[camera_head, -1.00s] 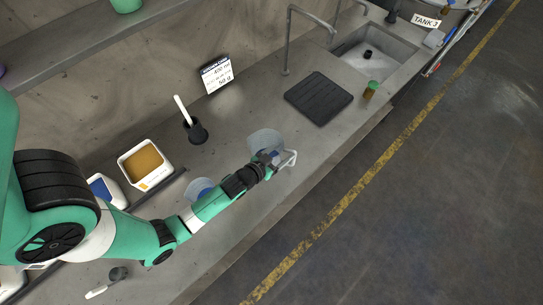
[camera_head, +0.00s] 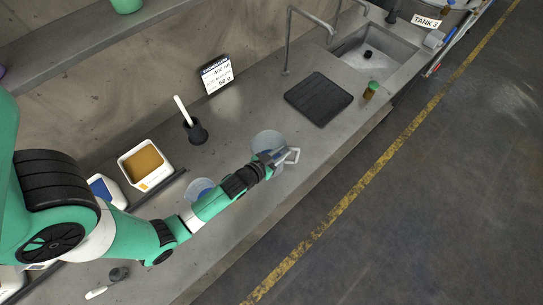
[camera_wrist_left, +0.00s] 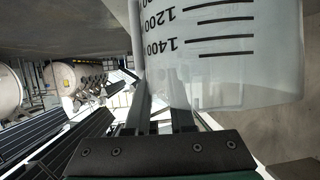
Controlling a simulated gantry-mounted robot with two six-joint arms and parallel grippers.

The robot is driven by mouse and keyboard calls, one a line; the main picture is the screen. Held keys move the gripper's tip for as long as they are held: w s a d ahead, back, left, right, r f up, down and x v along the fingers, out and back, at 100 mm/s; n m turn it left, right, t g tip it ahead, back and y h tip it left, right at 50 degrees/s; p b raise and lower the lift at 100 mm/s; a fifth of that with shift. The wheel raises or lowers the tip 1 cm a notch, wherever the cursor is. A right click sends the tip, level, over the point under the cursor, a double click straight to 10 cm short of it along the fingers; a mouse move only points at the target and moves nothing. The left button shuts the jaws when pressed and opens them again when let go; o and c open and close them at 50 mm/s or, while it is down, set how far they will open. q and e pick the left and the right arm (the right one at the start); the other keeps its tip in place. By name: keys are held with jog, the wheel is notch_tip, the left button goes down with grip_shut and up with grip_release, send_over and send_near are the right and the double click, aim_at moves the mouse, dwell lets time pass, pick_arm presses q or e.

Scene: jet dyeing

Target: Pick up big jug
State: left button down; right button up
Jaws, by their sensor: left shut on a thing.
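The big jug (camera_head: 266,139) is a clear, pale jug with a white handle at its right side, partly hidden behind my left gripper (camera_head: 280,158) in the head view. In the left wrist view the jug (camera_wrist_left: 245,70) fills the upper right, with black marks reading 1200 and 1400. My left gripper (camera_wrist_left: 160,115) is shut on the jug, with its fingers at the jug's edge. Whether the jug touches the counter is hard to tell. My right gripper is not in view.
A smaller blue-tinted vessel (camera_head: 199,188) stands behind my left forearm. A black mat (camera_head: 319,99), a green-capped jar (camera_head: 371,90) and a sink (camera_head: 372,55) lie farther along the counter. A white tub of yellow-brown powder (camera_head: 145,164) and a black holder (camera_head: 197,133) stand nearer the wall.

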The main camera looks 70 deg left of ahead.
pick_arm(q)
jog(key=shift+s+f, duration=0.15)
jog(key=shift+f, duration=0.15)
dwell(0.5)
jog(key=d+r+p, duration=0.5)
jog(key=d+r, duration=0.8)
jog(key=d, duration=0.1)
jog(key=shift+s+r, duration=0.2)
dwell(0.4)
jog(key=shift+d, duration=0.1)
